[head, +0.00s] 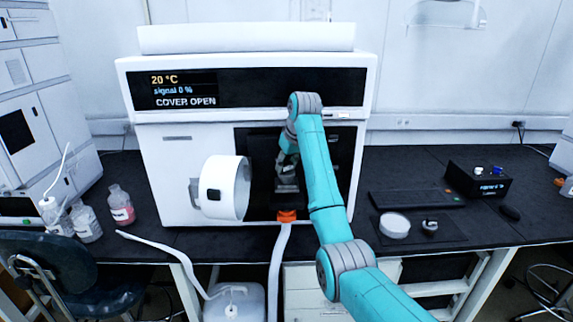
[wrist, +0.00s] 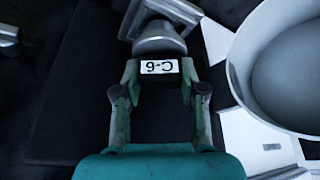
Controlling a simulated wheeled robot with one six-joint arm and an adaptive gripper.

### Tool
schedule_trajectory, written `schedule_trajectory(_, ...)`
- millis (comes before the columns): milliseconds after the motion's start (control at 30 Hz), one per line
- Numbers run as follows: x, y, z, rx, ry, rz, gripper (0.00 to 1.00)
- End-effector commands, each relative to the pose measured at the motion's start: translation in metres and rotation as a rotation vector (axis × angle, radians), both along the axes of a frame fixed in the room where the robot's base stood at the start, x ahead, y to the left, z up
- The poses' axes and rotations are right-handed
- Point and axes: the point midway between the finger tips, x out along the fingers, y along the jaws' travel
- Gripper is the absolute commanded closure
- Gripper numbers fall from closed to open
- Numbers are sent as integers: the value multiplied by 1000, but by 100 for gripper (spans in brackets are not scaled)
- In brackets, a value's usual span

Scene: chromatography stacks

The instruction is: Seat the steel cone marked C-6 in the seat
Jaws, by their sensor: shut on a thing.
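The steel cone marked C-6 (wrist: 160,42) shows at the top middle of the wrist view. Its white C-6 label appears upside down, between the fingertips. My gripper (wrist: 159,78) is shut on it, one finger at each side. In the head view my gripper (head: 284,182) is inside the dark opening of the white instrument (head: 175,150). The cone cannot be made out clearly there. The instrument's display (head: 184,90) reads 20 °C, signal 0 %, COVER OPEN. I cannot pick out the seat for certain; the arm and dark interior obscure that area.
The round white cover (head: 227,188) stands swung open left of the opening. An orange piece (head: 287,215) sits at the opening's lower edge. Bottles (head: 121,207) stand at left; a white round dish (head: 394,226) and a small dark-based item (head: 430,228) lie at right.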

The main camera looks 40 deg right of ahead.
Motion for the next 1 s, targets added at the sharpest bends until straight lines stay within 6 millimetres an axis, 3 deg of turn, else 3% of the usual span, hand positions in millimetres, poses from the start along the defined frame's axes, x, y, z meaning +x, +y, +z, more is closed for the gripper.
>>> schedule_trajectory(567,0,0,-7,0,0,0,100)
schedule_trajectory(600,0,0,-6,0,0,0,49)
schedule_trajectory(667,0,0,-6,0,0,0,34)
schedule_trajectory(700,0,0,-6,0,0,0,30)
schedule_trajectory(1000,0,0,-6,0,0,0,30)
